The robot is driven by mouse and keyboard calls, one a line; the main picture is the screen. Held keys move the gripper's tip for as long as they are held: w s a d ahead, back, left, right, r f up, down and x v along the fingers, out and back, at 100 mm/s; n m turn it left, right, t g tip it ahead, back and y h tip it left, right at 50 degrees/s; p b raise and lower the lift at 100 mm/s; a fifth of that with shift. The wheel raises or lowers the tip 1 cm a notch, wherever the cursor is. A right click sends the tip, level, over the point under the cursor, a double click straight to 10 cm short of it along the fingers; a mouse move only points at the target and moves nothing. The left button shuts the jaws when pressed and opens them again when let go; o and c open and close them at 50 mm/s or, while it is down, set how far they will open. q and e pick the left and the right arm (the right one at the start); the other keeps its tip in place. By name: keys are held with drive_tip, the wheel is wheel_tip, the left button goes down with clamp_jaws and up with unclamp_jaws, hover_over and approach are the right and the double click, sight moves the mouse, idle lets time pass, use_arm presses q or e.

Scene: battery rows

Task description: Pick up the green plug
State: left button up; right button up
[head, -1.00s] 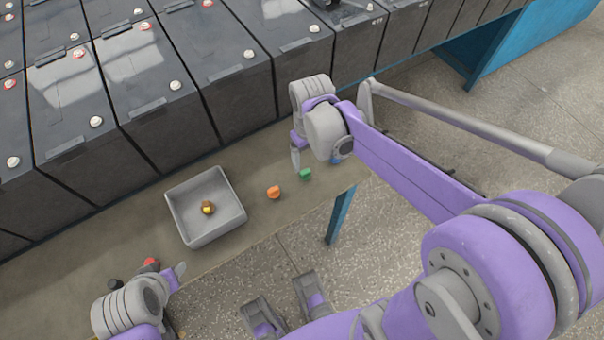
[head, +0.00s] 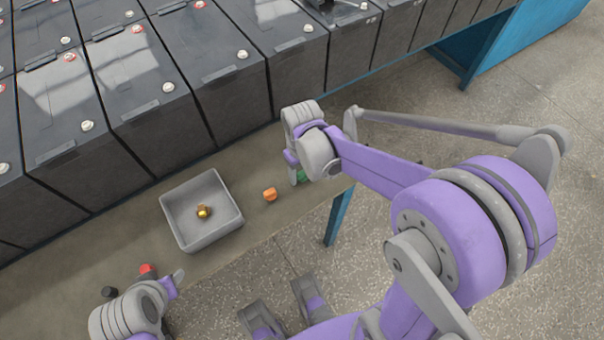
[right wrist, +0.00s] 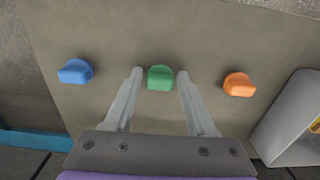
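The green plug (right wrist: 160,78) sits on the bench top in the right wrist view, centred between the tips of my right gripper (right wrist: 160,80). The gripper is open, with a finger on each side and a gap to the plug. In the head view the green plug (head: 302,175) is mostly hidden behind my right gripper (head: 297,178). My left gripper (head: 178,279) is at the lower left, near a red plug (head: 147,270); its fingers are too unclear to judge.
An orange plug (right wrist: 239,84) and a blue plug (right wrist: 75,72) flank the green one. A grey bin (head: 228,235) holds a yellow and brown plug (head: 203,211). A black plug (head: 109,291) lies beside the red one. Large batteries (head: 160,145) line the bench's back.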

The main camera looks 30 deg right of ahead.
clamp_jaws()
drive_tip(key=shift+r, duration=0.1)
